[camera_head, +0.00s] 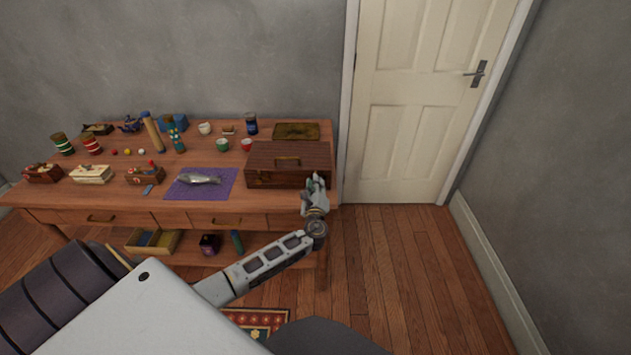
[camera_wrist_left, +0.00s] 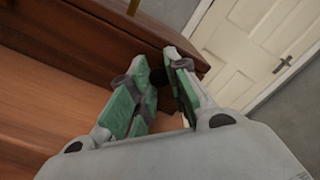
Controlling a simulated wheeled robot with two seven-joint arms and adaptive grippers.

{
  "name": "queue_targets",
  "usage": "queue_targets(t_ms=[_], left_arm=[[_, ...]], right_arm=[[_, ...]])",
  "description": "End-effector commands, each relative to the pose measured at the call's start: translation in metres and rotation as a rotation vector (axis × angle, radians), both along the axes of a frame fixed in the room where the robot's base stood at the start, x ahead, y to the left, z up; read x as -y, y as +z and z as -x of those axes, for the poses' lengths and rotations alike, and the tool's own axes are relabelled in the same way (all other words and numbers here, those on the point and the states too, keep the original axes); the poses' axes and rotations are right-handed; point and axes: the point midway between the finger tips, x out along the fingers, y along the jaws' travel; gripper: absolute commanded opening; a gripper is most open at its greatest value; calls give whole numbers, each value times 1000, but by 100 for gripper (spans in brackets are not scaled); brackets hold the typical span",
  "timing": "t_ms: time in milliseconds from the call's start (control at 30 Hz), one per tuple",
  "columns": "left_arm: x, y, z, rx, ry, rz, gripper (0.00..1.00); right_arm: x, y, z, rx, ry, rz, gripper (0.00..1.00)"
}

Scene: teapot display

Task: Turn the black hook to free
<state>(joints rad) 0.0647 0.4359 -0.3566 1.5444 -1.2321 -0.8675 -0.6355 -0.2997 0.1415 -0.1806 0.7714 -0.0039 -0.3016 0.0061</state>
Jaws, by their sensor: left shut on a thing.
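A dark wooden box (camera_head: 285,152) with a handle on its lid stands closed at the right end of the table. My left gripper (camera_head: 316,184) is at the box's front right corner. In the left wrist view the box (camera_wrist_left: 75,40) fills the upper left, and the green-padded fingers of the left gripper (camera_wrist_left: 163,62) are close together at the box's end. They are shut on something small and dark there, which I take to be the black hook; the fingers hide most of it. My right gripper is not in view.
The wooden table (camera_head: 120,202) also holds a fish on a purple cloth (camera_head: 222,193), several cups, tins and small boxes left of the wooden box. A white door (camera_head: 425,95) and clear floor (camera_head: 400,270) lie to the right.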

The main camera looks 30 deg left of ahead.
Motion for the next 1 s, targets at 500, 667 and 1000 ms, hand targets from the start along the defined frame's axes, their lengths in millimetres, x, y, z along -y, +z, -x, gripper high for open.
queue_targets(t_ms=[500, 667, 1000], left_arm=[[0, 0, 1, -164, -1, -264, 0], [0, -1, 1, -187, 0, -299, 0], [0, -2, 1, -196, -1, -315, 0]], right_arm=[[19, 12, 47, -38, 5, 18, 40], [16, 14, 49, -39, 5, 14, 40], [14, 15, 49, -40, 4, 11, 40]])
